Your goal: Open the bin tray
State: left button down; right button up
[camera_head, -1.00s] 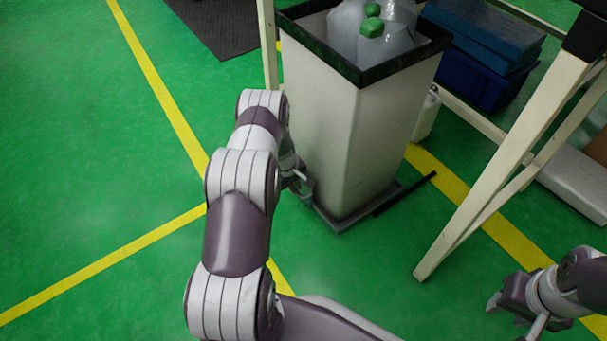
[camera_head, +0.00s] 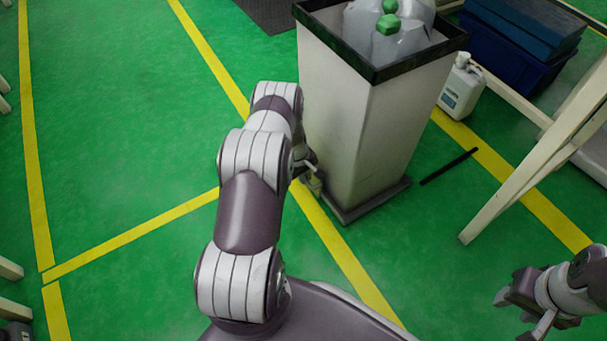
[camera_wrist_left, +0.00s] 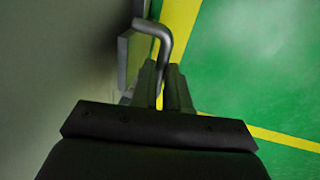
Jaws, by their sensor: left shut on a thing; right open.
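The bin tray shows in the head view as a tall pale bin (camera_head: 350,115) with a black rim, on a dark flat base (camera_head: 375,202). It stands upright and holds clear plastic bottles with green caps (camera_head: 388,24). My left gripper (camera_head: 314,184) is low at the bin's left side, partly hidden by my arm. In the left wrist view its fingers (camera_wrist_left: 163,88) are shut on a bent grey metal handle (camera_wrist_left: 150,27) beside the bin's wall (camera_wrist_left: 60,70). My right gripper (camera_head: 503,300) is open and empty at the lower right, away from the bin.
A pale frame leg (camera_head: 535,160) slants down at the right. A white jug (camera_head: 461,88) and blue crates (camera_head: 520,45) are behind the bin. A black strip (camera_head: 449,166) lies on the floor to its right. Green floor (camera_head: 120,130) with yellow lines is free at the left.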

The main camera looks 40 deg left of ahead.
pick_arm(q)
jog(key=shift+s, duration=0.1)
dwell(0.3)
jog(key=c, duration=1.1)
grip_release()
jog(key=r+p, duration=0.2)
jog(key=r, duration=0.2)
jog(key=s+r+p, duration=0.1)
jog(key=r+p, duration=0.2)
jog(key=r, duration=0.1)
jog(key=s+a+r+p, duration=0.1)
jog(key=r+p, duration=0.1)
jog(key=r, duration=0.2)
jog(key=shift+r+p, duration=0.25)
jog(key=shift+p, duration=0.05)
jog(key=shift+s, duration=0.1)
